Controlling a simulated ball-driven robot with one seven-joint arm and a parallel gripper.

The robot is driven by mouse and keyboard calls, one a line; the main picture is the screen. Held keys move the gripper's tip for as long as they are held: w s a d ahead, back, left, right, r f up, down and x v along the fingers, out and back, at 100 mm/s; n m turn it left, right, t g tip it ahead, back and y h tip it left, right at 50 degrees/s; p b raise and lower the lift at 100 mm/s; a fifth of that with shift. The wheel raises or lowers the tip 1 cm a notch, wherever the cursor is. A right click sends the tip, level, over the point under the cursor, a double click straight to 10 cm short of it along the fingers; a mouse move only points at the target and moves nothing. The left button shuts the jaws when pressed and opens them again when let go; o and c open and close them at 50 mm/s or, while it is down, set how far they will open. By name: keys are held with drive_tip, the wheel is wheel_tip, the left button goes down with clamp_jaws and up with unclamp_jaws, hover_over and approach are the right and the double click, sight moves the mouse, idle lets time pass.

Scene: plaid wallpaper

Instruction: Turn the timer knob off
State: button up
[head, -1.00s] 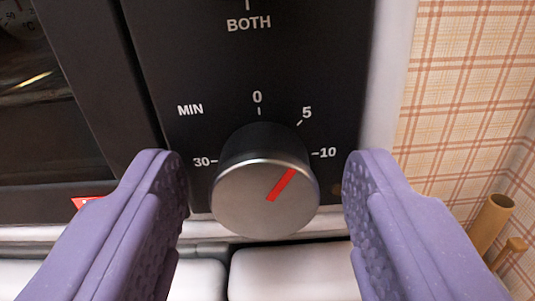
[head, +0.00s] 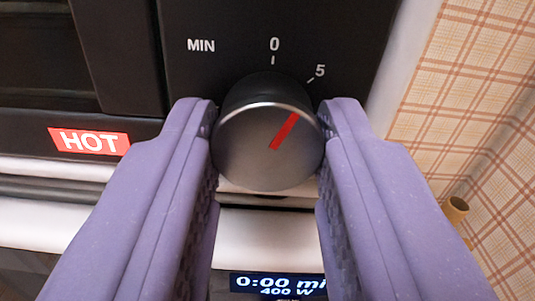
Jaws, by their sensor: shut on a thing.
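The timer knob (head: 250,155) is a round silver-faced dial with a dark side, on the black panel of the oven. Its red pointer slants up and right, toward the 5 mark and to the right of 0. The labels MIN, 0 and 5 show above it; the 10 and 30 labels are hidden behind my fingers. My gripper (head: 267,120) has one purple finger on each side of the knob, shut on it at its left and right edges.
A red HOT label (head: 90,141) is on the oven front at left. A lit display (head: 280,284) reading 0:00 and 400 W is below the knob. Plaid wallpaper (head: 450,90) is at right, with a tan cylindrical thing (head: 456,207) low in front of it.

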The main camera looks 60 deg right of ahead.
drive_tip(key=n+p, duration=0.3)
drive_tip(key=n, duration=0.2)
drive_tip(key=shift+n, duration=0.3)
idle(0.4)
drive_tip(key=o, duration=1)
drive_tip(key=shift+o, duration=0.2)
drive_tip(key=v, duration=0.8)
